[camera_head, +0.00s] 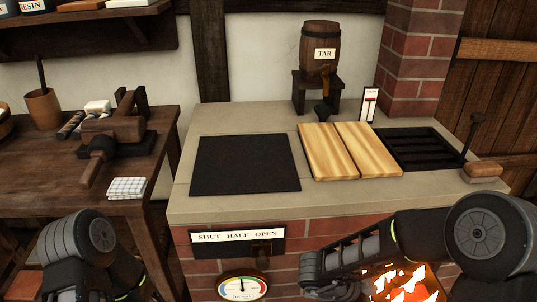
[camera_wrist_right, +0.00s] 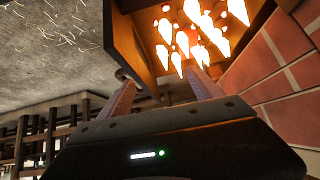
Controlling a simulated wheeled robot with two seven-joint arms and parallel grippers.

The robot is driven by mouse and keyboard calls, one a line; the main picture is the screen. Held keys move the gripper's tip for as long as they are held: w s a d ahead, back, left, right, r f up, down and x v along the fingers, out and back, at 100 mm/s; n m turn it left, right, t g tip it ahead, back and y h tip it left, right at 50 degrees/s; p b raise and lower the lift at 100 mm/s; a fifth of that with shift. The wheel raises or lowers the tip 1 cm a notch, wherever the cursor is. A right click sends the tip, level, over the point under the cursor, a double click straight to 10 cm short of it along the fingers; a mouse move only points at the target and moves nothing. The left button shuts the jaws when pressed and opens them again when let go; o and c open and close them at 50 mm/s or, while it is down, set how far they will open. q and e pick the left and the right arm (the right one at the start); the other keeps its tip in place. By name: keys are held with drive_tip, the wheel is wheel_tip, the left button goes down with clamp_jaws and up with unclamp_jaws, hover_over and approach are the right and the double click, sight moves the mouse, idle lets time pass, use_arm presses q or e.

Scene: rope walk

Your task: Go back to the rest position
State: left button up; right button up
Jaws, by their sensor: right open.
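My right arm comes in from the right in the head view and reaches left, low across the front of the brick hearth (camera_head: 198,262). In the right wrist view my right gripper (camera_wrist_right: 160,78) has its two fingers apart, with no object seen held between them. Beyond the fingers are a dark panel's edge (camera_wrist_right: 130,45) and glowing flames (camera_wrist_right: 200,30). I cannot tell whether a finger touches the panel. Part of my left arm shows at the lower left of the head view, but its gripper is out of view.
The hearth top carries a black plate (camera_head: 245,163), pale wooden boards (camera_head: 350,152) and a dark grate (camera_head: 420,148). A tar barrel (camera_head: 326,40) stands behind. A SHUT HALF OPEN sign (camera_head: 237,236) and gauge (camera_head: 242,287) are on the front. A workbench (camera_head: 50,165) stands left.

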drive_tip(key=w+a+f+n+t+y, duration=0.3)
drive_tip(key=w+a+t, duration=0.1)
drive_tip(key=w, duration=0.4)
drive_tip(key=s+a+f+n+t+y+b, duration=0.15)
drive_tip(key=a+f+n+y+b, duration=0.25)
drive_tip(key=a+f+n+y, duration=0.45)
use_arm(q)
wheel_tip(320, 180, down, 11)
drive_tip(key=b, duration=0.7)
use_arm(e)
drive_tip(key=s+a+f+n+g+y, duration=0.1)
drive_tip(key=s+a+f+n+g, duration=0.15)
drive_tip(key=s+f, duration=0.75)
drive_tip(key=s+a+f+n+g+y, duration=0.1)
drive_tip(key=s+a+f+g, duration=0.2)
drive_tip(key=s+f, duration=0.65)
use_arm(q)
wheel_tip(320, 180, up, 24)
drive_tip(key=p, duration=2.3)
drive_tip(key=shift+w+d+f+p, duration=0.2)
drive_tip(key=shift+f+p, duration=0.05)
drive_tip(key=shift+p, duration=0.05)
use_arm(e)
wheel_tip(320, 180, up, 23)
drive_tip(key=shift+w, duration=0.2)
